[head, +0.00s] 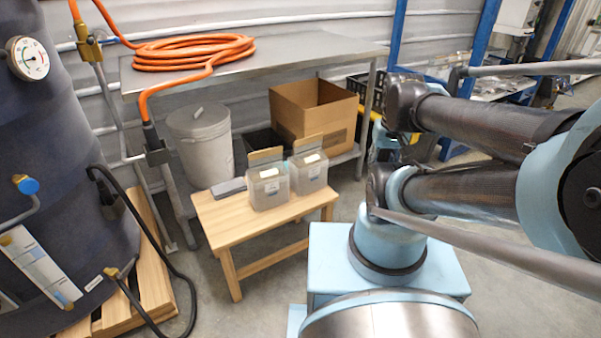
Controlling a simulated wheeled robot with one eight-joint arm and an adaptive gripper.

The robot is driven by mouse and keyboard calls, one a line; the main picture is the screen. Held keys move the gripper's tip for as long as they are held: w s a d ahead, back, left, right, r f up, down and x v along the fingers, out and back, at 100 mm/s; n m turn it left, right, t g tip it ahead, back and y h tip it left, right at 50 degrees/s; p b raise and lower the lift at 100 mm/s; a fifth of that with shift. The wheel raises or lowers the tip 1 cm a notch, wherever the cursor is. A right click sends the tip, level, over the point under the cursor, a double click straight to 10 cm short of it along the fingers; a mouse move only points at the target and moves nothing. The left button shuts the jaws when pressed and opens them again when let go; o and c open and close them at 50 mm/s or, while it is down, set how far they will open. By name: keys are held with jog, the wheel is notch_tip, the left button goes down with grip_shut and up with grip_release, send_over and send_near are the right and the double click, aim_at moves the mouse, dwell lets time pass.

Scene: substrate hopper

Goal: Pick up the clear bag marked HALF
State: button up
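Two clear, greyish bags with folded tan tops and small pale labels stand upright side by side on a low wooden bench (222,222). The left bag (268,190) is nearer to me. The right bag (309,175) is slightly farther back and close beside it. The label print is too small to read, so I cannot tell which bag is marked HALF. My arm fills the right side of the view, well apart from the bags. My gripper cannot be made out in this view.
A dark grey flat object (229,187) lies left of the bags. Behind stand a lidded grey bin (203,145), a cardboard box (305,120) and a metal table (300,50) with coiled orange hose (190,50). A dark tank (60,150) stands left. Floor before the bench is clear.

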jog(key=w+a+r+m+g, duration=0.1)
jog(key=w+a+r+m, duration=0.2)
jog(key=w+r, duration=0.3)
jog(key=w+a+r+m, duration=0.2)
jog(key=w+a+r, duration=0.1)
jog(key=w, duration=0.5)
jog(key=m+g+y, duration=0.1)
jog(key=m+g, duration=0.1)
jog(key=m, duration=0.4)
send_over(309, 139)
jog(key=w+d, duration=0.2)
notch_tip(309, 139, down, 4)
jog(key=f, duration=0.7)
jog(key=s+a+f, duration=0.1)
jog(key=f, duration=0.3)
jog(key=shift+a+f, duration=0.1)
jog(key=shift+f, duration=0.15)
jog(key=shift+s+a+f, duration=0.1)
jog(key=shift+a+f, duration=0.05)
jog(key=shift+f, duration=0.7)
jog(key=shift+a+f, duration=0.2)
jog(key=shift+f, duration=0.7)
jog(key=shift+s+a+f, duration=0.1)
jog(key=shift+a+f, duration=0.05)
jog(key=shift+f, duration=0.7)
